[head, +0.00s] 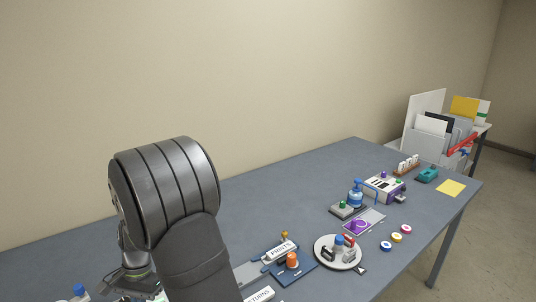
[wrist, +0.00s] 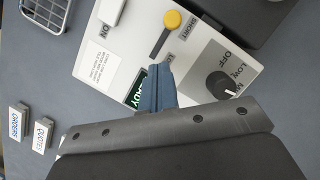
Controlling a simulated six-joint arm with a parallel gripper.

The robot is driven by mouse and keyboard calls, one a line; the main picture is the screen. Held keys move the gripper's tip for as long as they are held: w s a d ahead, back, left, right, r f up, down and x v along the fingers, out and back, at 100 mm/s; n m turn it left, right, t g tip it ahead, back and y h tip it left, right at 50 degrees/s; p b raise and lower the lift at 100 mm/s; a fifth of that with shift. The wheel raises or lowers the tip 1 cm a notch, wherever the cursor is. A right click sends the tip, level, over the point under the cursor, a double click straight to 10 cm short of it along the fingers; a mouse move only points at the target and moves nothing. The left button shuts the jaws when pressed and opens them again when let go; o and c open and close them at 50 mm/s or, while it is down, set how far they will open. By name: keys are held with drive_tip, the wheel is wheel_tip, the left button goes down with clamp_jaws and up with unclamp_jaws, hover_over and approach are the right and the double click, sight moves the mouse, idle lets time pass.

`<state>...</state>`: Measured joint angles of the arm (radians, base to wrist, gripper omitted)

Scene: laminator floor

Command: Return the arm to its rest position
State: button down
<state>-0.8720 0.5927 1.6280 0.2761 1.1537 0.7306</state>
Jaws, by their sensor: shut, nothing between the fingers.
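My gripper (wrist: 160,70) shows in the wrist view with its blue fingers together and nothing between them. It is over a white control panel (wrist: 205,65) and hides part of a green display whose visible letters end in "DY". Whether the fingertips touch the panel I cannot tell. In the head view my arm's large grey link fills the lower left, and the gripper's fingertips cannot be made out there.
The panel has a yellow-tipped lever (wrist: 172,20) and a dark knob (wrist: 221,85). Labelled blocks (wrist: 18,121) stand at left. In the head view, a round tray (head: 325,262), a purple card (head: 357,226) and paper files (head: 432,124) occupy the right. The blue-grey table (head: 270,205) is clear near the wall.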

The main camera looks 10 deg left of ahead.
drive_tip(key=w, duration=0.3)
drive_tip(key=shift+w+r, duration=0.2)
drive_tip(key=shift+w, duration=0.2)
drive_tip(key=v, duration=1)
drive_tip(key=s+r+n+t, duration=0.4)
drive_tip(key=s+r+n, duration=0.4)
drive_tip(key=r, duration=0.5)
drive_tip(key=shift+s+d+r+n, duration=0.25)
drive_tip(key=shift+s+r+n, duration=0.15)
drive_tip(key=shift+s, duration=0.95)
